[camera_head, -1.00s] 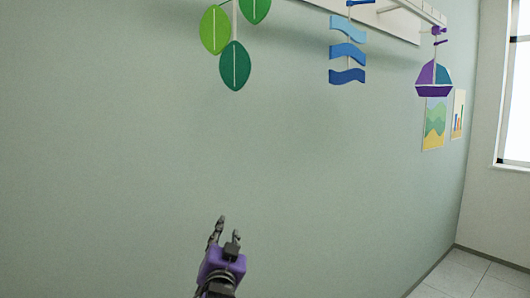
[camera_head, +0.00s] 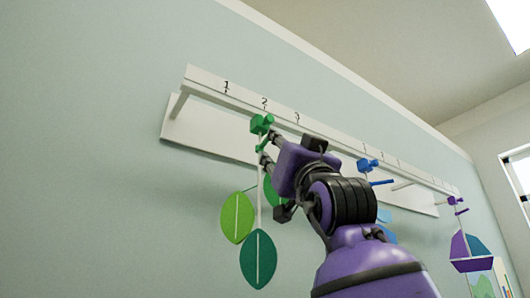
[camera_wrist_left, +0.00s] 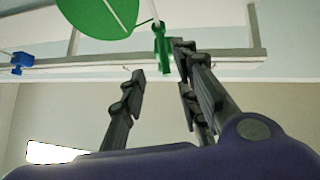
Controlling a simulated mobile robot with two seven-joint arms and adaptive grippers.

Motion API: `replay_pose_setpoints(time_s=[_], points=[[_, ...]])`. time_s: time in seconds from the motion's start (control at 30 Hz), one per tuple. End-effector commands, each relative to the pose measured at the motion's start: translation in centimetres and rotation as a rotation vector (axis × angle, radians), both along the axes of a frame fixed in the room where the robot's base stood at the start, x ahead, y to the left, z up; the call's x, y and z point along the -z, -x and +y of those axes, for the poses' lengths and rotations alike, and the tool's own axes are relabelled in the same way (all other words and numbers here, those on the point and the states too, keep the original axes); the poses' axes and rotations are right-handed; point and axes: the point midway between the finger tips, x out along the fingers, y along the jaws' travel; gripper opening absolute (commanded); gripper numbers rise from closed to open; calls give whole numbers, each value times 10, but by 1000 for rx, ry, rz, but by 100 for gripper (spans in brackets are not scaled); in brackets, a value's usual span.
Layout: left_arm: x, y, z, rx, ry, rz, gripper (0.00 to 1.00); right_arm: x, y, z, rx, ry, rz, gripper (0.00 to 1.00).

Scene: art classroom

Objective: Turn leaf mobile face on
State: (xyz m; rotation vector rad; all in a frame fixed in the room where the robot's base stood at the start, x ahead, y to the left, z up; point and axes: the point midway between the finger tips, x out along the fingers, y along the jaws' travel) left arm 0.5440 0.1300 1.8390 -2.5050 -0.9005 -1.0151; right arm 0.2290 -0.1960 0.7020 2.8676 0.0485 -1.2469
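The leaf mobile hangs from a green clip (camera_head: 261,125) on the white rail. It has a light green leaf (camera_head: 237,217), a dark green leaf (camera_head: 258,259) and a mid green leaf (camera_head: 270,190) partly behind my gripper. The two lower leaves show their broad faces with pale midribs. My left gripper (camera_head: 270,149) is raised beside the clip, fingers apart. In the left wrist view, the green clip (camera_wrist_left: 162,45) is just beyond the open fingers (camera_wrist_left: 159,62), close to the right one; contact cannot be told. A green leaf (camera_wrist_left: 100,14) shows above. My right gripper is out of view.
The white rail (camera_head: 330,135) bears numbers and runs along the wall. A blue clip (camera_head: 368,165) with partly hidden blue pieces hangs to the right, behind my arm. A purple and teal boat mobile (camera_head: 470,250) hangs farther right. The wall left of the leaves is clear.

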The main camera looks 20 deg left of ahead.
Motion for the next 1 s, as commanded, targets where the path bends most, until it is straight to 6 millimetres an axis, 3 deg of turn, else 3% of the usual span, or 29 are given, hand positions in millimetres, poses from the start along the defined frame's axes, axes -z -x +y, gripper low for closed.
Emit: replay_pose_setpoints(time_s=[0.23,0.6,1.0], points=[[-20,5,5,-6,6,-12,29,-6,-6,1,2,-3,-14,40],[-60,-24,29,-5,5,-13,29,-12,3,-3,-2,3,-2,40],[-65,-33,34,-1,5,-11,29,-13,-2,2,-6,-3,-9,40]])
